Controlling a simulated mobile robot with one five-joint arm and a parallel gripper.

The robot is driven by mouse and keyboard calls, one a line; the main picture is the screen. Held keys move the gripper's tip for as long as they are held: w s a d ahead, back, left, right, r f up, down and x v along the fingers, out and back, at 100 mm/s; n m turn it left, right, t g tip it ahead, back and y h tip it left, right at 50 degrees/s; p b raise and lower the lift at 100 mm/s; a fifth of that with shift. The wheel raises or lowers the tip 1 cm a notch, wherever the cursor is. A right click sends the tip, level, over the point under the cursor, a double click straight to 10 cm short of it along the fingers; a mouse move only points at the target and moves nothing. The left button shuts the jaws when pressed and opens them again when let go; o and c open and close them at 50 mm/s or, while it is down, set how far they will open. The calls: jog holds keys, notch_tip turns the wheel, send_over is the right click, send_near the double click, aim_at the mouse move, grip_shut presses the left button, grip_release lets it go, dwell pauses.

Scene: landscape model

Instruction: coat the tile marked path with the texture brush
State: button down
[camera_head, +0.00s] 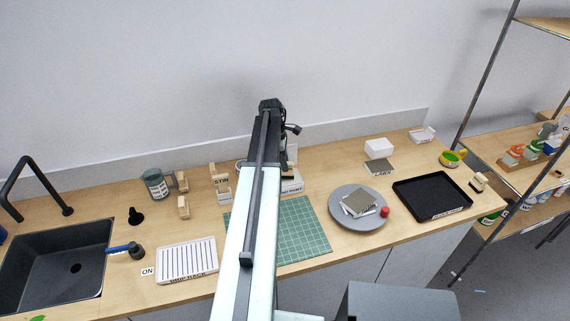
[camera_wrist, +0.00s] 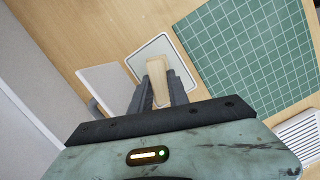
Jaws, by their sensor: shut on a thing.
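My gripper (camera_wrist: 158,88) is shut on a pale wooden handle (camera_wrist: 157,72), in the wrist view. The working end of that tool is hidden, so I cannot tell whether it is the texture brush. Below it lies a white, dark-rimmed square (camera_wrist: 181,61); I cannot tell whether the tool touches it. In the head view my arm hides the gripper. A grey-topped tile (camera_head: 358,201) with a label lies on a round grey turntable (camera_head: 337,213). Another greyish tile (camera_head: 379,167) lies on the counter behind it. Both labels are too small to read surely.
A green cutting mat (camera_head: 305,233) covers mid-counter. A black tray (camera_head: 432,198), red ball (camera_head: 384,211) and yellow-green tub (camera_head: 450,159) are at the right. A drip rack (camera_head: 187,261), sink (camera_head: 60,272), mug (camera_head: 156,184) and wooden-handled tools (camera_head: 183,206) are at the left.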

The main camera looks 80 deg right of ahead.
jog(key=shift+f+b, duration=0.4)
dwell(1.2)
notch_tip(320, 180, up, 7)
jog(key=p, duration=0.7)
jog(key=shift+r, duration=0.1)
